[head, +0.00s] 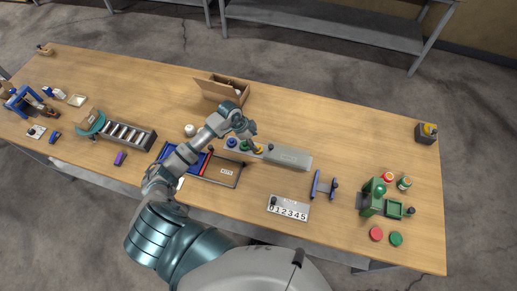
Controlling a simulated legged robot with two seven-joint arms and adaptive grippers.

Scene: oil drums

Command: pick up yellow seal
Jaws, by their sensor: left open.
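A small yellow seal (259,150) sits on a long grey holder (290,157) in the middle of the table, beside a green seal (245,146) and a blue seal (232,142). My left gripper (252,132) is open and empty, just above and slightly left of the yellow seal in the picture. The gripper's fingers are small and dark here, and I cannot tell how high they are above the seals. My right gripper is not in view.
An open cardboard box (222,90) stands behind the gripper. A blue tray (185,160) and a roller rack (128,134) lie to the left. A number plate (288,208), a blue stand (324,187) and a green device (373,197) are to the right.

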